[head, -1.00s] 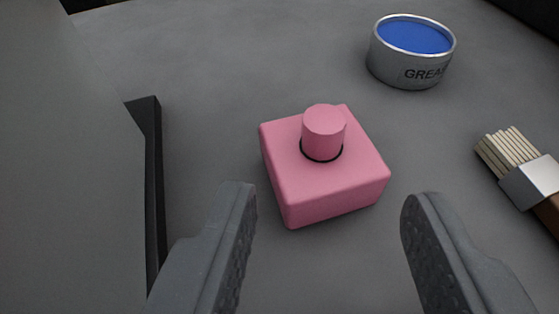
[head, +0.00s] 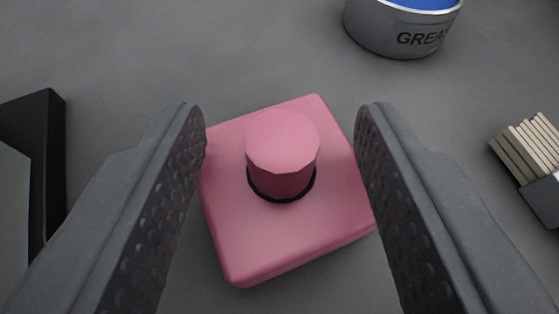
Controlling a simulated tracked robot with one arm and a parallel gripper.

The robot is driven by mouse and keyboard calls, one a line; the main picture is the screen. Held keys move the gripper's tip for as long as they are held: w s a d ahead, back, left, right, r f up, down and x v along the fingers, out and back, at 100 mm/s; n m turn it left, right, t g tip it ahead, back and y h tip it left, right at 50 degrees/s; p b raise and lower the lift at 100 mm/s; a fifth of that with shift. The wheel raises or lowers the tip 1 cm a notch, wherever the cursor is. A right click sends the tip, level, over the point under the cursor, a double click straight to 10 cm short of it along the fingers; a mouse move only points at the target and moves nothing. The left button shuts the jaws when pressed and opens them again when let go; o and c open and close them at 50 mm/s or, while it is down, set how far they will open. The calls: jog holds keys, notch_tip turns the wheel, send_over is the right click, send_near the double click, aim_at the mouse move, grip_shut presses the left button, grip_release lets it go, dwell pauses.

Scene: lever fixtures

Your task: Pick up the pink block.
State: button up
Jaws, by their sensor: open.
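The pink block (head: 240,235) sits on the grey surface in the middle of the head view, turned a little at an angle. A short pink knob (head: 282,140) with a dark ring at its base stands up from its top. My gripper (head: 279,112) is open, with one dark finger on the left and one on the right of the knob. The fingers partly cover the block's left and right edges. I cannot tell whether either finger touches the block or how far above the surface the tips are.
A metal grease tin (head: 400,28) with blue contents stands at the top right, cut off by the frame. A brush (head: 530,150) with pale bristles lies at the right edge. A dark raised edge (head: 45,150) runs along the left.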

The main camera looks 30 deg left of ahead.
grip_shut()
